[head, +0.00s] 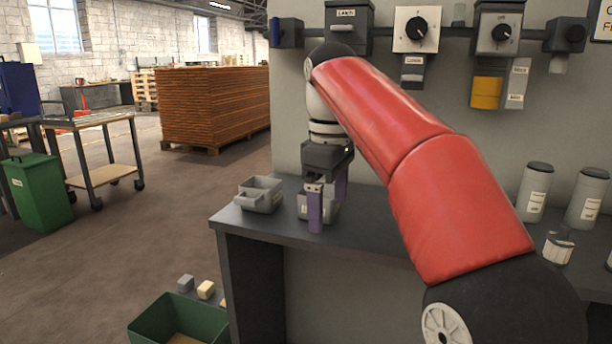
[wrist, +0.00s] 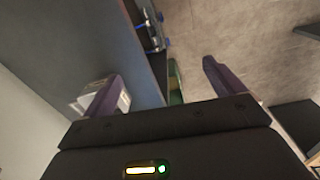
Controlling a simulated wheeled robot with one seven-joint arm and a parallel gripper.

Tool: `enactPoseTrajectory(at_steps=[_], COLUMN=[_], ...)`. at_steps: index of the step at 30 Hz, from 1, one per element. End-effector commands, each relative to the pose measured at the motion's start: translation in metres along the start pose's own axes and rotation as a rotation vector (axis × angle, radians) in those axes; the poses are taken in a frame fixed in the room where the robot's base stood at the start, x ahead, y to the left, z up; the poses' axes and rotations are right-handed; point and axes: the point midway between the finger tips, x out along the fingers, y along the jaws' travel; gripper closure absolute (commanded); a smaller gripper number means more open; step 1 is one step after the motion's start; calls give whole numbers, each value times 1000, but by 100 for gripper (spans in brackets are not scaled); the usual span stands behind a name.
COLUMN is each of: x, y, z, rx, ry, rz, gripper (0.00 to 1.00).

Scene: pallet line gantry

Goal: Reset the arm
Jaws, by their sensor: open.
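My arm reaches from the lower right over the dark bench (head: 375,233) in the head view. My gripper (head: 328,200) hangs below my wrist, pointing down over the bench's left part, its two purple fingers apart. The wrist view shows the same gripper (wrist: 160,76) with its fingers spread wide and nothing held between them. A grey bin (head: 303,206) stands behind the fingers in the head view and is partly hidden by them. In the wrist view a pale labelled thing (wrist: 124,101) shows beside the left finger; I cannot tell if they touch.
Another grey bin (head: 260,196) stands to the left on the bench. Above hang a Latch box (head: 348,22), knob boxes (head: 417,29) and a yellow part (head: 486,93). Labelled canisters (head: 536,192) stand at right.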

Motion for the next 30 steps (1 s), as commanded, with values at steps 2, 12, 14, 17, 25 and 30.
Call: enactPoseTrajectory(at_steps=[2, 12, 14, 17, 25, 30], x=[1, 19, 26, 45, 127, 175], y=[-4, -29, -37, -54, -109, -136], z=[6, 46, 58, 85, 158, 185], rx=[34, 261, 328, 465, 859, 1033], ry=[5, 53, 71, 114, 273, 361], rz=[15, 99, 121, 161, 235, 250], gripper=[6, 6, 6, 6, 6, 6])
